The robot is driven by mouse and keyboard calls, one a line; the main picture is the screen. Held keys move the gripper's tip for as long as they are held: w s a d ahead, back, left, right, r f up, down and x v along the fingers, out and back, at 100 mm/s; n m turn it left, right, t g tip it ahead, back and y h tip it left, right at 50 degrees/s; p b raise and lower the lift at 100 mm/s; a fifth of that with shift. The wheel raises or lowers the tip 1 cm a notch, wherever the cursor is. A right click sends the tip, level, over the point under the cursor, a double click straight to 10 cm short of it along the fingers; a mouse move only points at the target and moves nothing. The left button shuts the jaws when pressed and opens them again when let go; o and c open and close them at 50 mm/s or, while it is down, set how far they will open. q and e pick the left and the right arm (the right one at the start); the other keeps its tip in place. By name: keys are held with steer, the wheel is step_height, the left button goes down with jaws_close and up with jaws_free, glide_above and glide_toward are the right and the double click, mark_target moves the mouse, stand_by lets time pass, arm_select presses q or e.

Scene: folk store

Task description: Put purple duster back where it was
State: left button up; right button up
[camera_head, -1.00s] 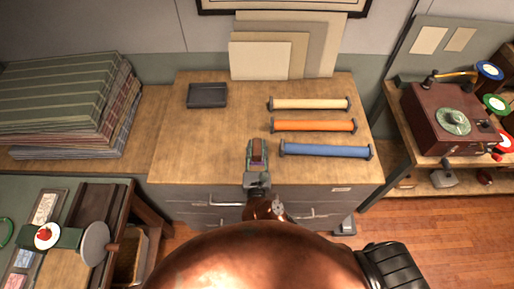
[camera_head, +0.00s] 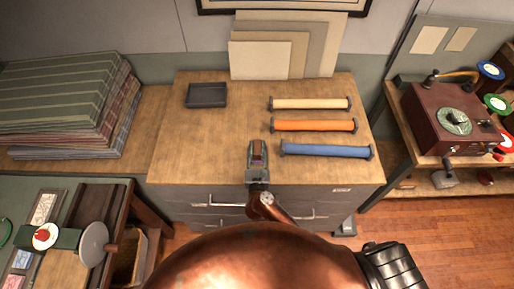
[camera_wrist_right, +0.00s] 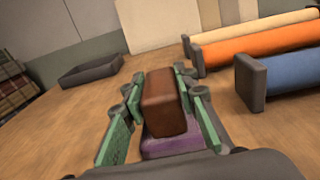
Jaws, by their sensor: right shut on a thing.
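The duster (camera_wrist_right: 170,105) is a brown block with a purple underside. My right gripper (camera_wrist_right: 160,115) is shut on it, with its green-lined fingers on either side. In the head view the right gripper (camera_head: 258,155) and the duster's brown top (camera_head: 258,149) show over the front part of the wooden cabinet top (camera_head: 200,150). They are in front of a dark shallow tray (camera_head: 206,95) and left of the rolls. I cannot tell how high the duster is above the wood. My left gripper is not in view.
Cream (camera_head: 310,104), orange (camera_head: 313,126) and blue (camera_head: 326,150) rolls lie on the right of the cabinet top. Leaning boards (camera_head: 262,60) stand at the back. Striped cloth (camera_head: 65,95) is stacked at left. The wood between tray and rolls is clear.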

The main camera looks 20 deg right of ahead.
steer(key=shift+f, duration=0.2)
steer(key=o, duration=1.1)
steer(key=shift+r, duration=0.1)
steer(key=shift+r, duration=0.15)
steer(key=b+v, duration=0.1)
steer(key=v, duration=1)
steer(key=shift+b, duration=0.3)
steer(key=shift+s+a, duration=0.15)
steer(key=shift+s, duration=0.35)
